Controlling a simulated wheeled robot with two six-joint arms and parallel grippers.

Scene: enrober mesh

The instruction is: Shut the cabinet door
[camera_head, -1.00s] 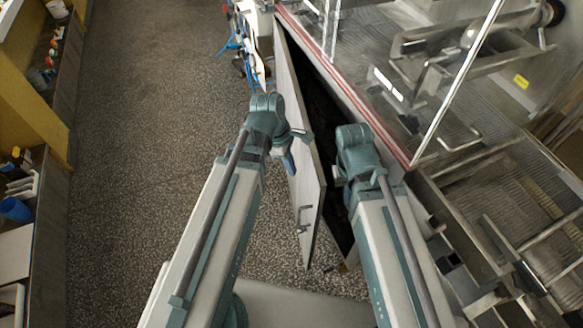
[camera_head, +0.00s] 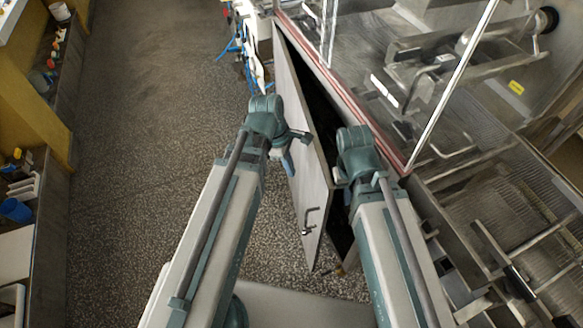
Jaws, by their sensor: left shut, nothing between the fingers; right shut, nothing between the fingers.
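The cabinet door (camera_head: 292,125) is a grey panel standing ajar under the machine. Its free edge is toward me, and a bent metal handle (camera_head: 309,221) sits low near that edge. A dark gap (camera_head: 318,115) shows between the door and the cabinet. My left gripper (camera_head: 288,163) is shut and empty at the door's outer left face; I cannot tell if it touches. My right gripper (camera_head: 341,181) is shut and empty on the gap side, close to the door's free edge. Its tips are mostly hidden by its own wrist.
The steel machine (camera_head: 440,80) with clear panels and a red-edged rim (camera_head: 345,92) stands above the cabinet. A wire mesh conveyor (camera_head: 500,200) is at the right. Blue hoses (camera_head: 238,45) hang beyond the door. Speckled floor (camera_head: 150,150) is open at left, beside shelving (camera_head: 45,220).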

